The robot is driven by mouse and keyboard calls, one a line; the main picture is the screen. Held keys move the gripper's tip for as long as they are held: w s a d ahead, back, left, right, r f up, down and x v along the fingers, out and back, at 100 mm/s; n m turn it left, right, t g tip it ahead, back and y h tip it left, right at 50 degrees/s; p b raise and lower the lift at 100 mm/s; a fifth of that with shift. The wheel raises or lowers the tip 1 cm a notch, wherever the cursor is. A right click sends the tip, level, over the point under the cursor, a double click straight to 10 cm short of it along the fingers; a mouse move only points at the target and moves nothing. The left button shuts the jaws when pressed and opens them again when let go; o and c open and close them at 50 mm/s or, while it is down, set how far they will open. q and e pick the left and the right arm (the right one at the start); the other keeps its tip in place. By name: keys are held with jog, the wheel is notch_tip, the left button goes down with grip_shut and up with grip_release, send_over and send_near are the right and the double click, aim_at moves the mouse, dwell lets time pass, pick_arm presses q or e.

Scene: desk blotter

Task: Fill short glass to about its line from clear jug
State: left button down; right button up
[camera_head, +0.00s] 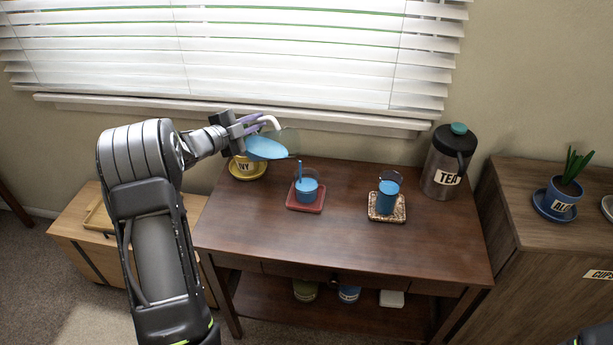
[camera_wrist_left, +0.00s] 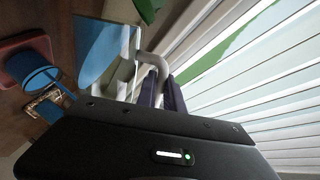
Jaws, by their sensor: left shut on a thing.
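My left gripper (camera_head: 256,126) is shut on the white handle of the clear jug (camera_head: 286,138), which is tilted over with blue liquid (camera_head: 264,148) in it. The jug also shows in the left wrist view (camera_wrist_left: 108,45). A thin blue streak (camera_head: 300,169) runs down from below the jug's lip into the short glass (camera_head: 306,186). This glass stands upright on a red coaster (camera_head: 305,205) and holds blue liquid. It also shows in the left wrist view (camera_wrist_left: 32,70). I cannot make out its line. My right gripper is out of view.
Another glass (camera_head: 388,193) with blue liquid stands on a patterned coaster (camera_head: 400,213). A TEA canister (camera_head: 445,165) stands at the back right. The table's front (camera_head: 350,245) is clear.

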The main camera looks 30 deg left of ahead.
aim_at(249, 136)
pick_arm(q)
jog(key=shift+d+r, duration=0.1)
jog(key=shift+r, duration=0.15)
dwell(0.4)
jog(key=shift+f, duration=0.3)
jog(key=a+f+n+h+p, duration=0.1)
jog(key=a+f+n, duration=0.1)
jog(key=n, duration=0.1)
jog(key=shift+a+f, duration=0.1)
jog(key=shift+a, duration=0.25)
jog(key=shift+w+a+f+n+t+h, duration=0.2)
jog(key=shift+a+n+t+h, duration=0.1)
jog(key=shift+n, duration=0.3)
jog(key=shift+s+d+r, duration=0.15)
jog(key=shift+d+r, duration=0.05)
jog(key=shift+d, duration=0.05)
jog(key=shift+a+f, duration=0.1)
